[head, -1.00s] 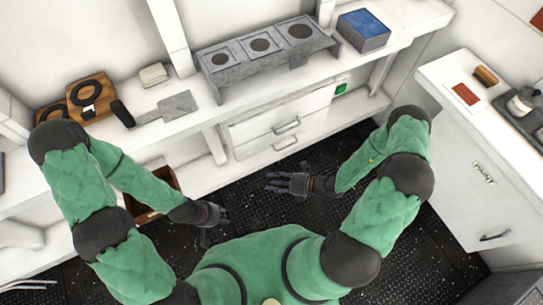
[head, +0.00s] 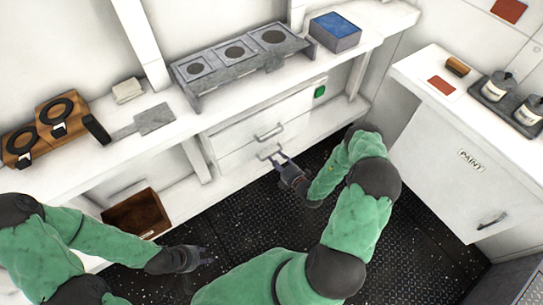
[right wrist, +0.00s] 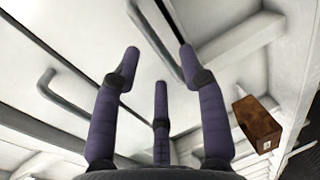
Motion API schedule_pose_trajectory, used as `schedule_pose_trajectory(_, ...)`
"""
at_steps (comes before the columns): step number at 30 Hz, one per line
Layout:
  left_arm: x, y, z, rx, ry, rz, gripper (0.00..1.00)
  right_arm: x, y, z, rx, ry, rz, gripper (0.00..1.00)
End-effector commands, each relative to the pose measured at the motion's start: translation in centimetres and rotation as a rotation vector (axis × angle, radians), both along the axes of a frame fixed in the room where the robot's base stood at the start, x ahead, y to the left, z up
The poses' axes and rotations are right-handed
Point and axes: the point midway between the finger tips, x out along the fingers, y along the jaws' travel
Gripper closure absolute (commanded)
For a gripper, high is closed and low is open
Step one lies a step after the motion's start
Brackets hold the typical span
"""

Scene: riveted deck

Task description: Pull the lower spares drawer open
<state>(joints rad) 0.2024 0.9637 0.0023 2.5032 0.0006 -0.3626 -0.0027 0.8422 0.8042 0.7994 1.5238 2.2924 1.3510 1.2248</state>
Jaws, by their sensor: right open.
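Two white drawers sit under the bench. The lower drawer (head: 236,163) looks closed, with its grey bar handle (head: 270,151) below the upper drawer's handle (head: 268,131). My right gripper (head: 282,161) is open, its fingers just in front of the lower handle. In the right wrist view its three purple fingers (right wrist: 158,70) are spread, empty, and a bar handle (right wrist: 158,38) runs between the upper fingertips; contact cannot be told. A second bar handle (right wrist: 75,108) shows to the left. My left gripper (head: 205,256) hangs low over the dark floor, away from the drawers, too small to read.
An open brown box (head: 138,214) stands on the low shelf left of the drawers, also in the right wrist view (right wrist: 258,122). A grey rack (head: 240,62) and blue-topped box (head: 335,30) stand on the bench. A white cabinet (head: 450,150) is at right. The dark floor between is clear.

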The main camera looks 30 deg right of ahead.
Motion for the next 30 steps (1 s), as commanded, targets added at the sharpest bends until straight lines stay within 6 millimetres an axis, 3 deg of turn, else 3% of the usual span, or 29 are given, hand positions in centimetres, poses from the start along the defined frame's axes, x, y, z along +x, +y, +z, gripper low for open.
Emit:
schedule_pose_trajectory(3,0.0,0.0,-0.6,0.0,0.0,0.0,0.6,1.9,0.3,-0.5,0.0,-0.002,0.003,0.57)
schedule_pose_trajectory(9,0.0,0.0,-1.1,0.0,0.0,0.0,0.6,3.8,0.3,-0.8,-0.001,-0.001,0.002,0.57)
schedule_pose_trajectory(20,0.0,0.0,-1.1,0.0,0.0,0.0,0.6,4.3,0.4,-0.9,0.0,0.0,0.0,0.57)
schedule_pose_trajectory(25,0.0,0.0,-1.1,0.0,0.0,0.0,0.6,4.3,0.4,-0.8,0.0,0.001,0.001,1.0)
schedule_pose_trajectory(30,0.0,0.0,-1.1,0.0,0.0,0.0,0.6,4.2,0.4,-0.9,0.0,0.001,0.001,1.0)
